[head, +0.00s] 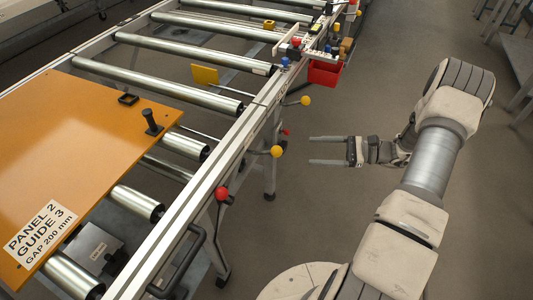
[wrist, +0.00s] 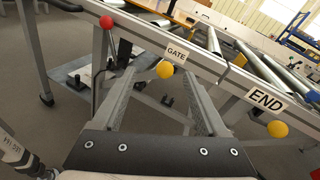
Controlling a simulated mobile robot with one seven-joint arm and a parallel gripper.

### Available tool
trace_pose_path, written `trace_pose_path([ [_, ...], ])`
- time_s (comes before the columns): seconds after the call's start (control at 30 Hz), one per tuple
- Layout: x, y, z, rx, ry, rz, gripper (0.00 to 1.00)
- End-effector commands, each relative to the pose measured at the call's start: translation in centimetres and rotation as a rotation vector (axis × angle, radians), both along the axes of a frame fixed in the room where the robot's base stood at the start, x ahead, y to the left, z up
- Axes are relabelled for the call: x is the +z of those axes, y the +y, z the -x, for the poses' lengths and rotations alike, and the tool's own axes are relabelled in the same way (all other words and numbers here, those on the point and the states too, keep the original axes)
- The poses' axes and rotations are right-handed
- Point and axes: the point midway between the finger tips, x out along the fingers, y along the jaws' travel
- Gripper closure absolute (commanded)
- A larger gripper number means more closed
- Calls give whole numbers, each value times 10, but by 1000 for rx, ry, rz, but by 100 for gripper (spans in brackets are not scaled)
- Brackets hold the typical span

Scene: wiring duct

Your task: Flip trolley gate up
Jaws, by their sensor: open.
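A lever with a yellow ball knob (head: 277,151) sticks out from the side rail of the roller trolley. In the wrist view this yellow knob (wrist: 165,69) sits just below a white GATE label (wrist: 176,53). My gripper (head: 312,150) is open and empty, its fingers pointing at the knob, with a visible gap between fingertips and knob. In the wrist view the knob appears between the fingertips of my gripper (wrist: 159,73). A small yellow plate (head: 205,75) stands between the rollers; I cannot tell whether it is the gate.
A red-knobbed lever (head: 221,193) is on one side and another yellow knob (head: 305,100), by the END label (wrist: 266,100), on the other. An orange panel (head: 85,150) lies on the rollers. A red bin (head: 324,72) hangs farther along the rail.

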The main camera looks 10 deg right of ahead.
Motion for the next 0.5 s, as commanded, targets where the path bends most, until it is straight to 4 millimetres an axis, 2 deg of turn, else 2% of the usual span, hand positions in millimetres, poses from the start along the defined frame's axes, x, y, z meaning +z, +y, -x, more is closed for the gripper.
trace_pose_path([
  [0.03,-17,-6,0,-36,10,-39,24],
  [0.2,-40,-18,0,-103,20,-110,24],
  [0.37,-43,-14,-3,-117,21,-125,24],
  [0.5,-43,4,-11,-114,22,-124,24],
])
